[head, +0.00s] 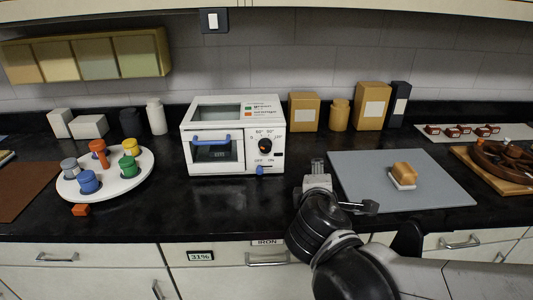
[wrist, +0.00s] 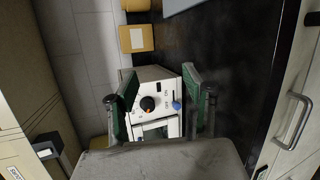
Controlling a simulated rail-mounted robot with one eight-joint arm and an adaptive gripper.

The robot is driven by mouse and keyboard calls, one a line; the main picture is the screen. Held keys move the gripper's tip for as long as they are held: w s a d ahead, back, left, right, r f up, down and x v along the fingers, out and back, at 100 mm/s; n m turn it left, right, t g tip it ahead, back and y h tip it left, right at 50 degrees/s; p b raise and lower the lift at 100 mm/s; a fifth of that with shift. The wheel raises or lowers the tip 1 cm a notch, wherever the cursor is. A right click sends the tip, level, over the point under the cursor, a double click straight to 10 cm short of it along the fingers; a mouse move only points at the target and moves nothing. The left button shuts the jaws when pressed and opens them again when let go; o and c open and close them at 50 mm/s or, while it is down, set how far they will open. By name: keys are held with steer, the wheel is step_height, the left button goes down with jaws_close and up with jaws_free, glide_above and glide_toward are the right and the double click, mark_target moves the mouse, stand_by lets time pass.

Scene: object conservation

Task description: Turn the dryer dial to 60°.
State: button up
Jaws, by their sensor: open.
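A blue switch (head: 260,170) sits below the dial by OFF and ON labels. My gripper (head: 318,170) is in front and to the right of the dryer, apart from it. In the wrist view my gripper (wrist: 158,95) is open and empty, with the dial (wrist: 148,103) showing between its fingers, farther off.
A grey mat (head: 440,190) with a tan block (head: 404,172) on a white base lies to the right. A white round tray (head: 120,190) with coloured pegs stands at the left. Tan boxes (head: 304,111) stand behind. The counter directly before the dryer is clear.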

mark_target(266, 149)
steer(key=w+a+f+n+t+y+b, duration=0.1)
steer(key=a+f+n+t+y+b, duration=0.2)
steer(key=a+n, duration=0.85)
steer(key=shift+m+t, duration=0.35)
steer(key=shift+t, duration=0.25)
steer(key=w, duration=0.4)
steer(key=w+r, duration=0.1)
steer(key=w, duration=0.4)
steer(key=w+b, duration=0.1)
steer(key=w, duration=0.4)
steer(key=shift+w+a+r, duration=0.1)
steer(key=shift+a+r, duration=0.1)
steer(key=shift+a, duration=0.1)
steer(key=c, duration=1.1)
steer(key=shift+c, duration=0.2)
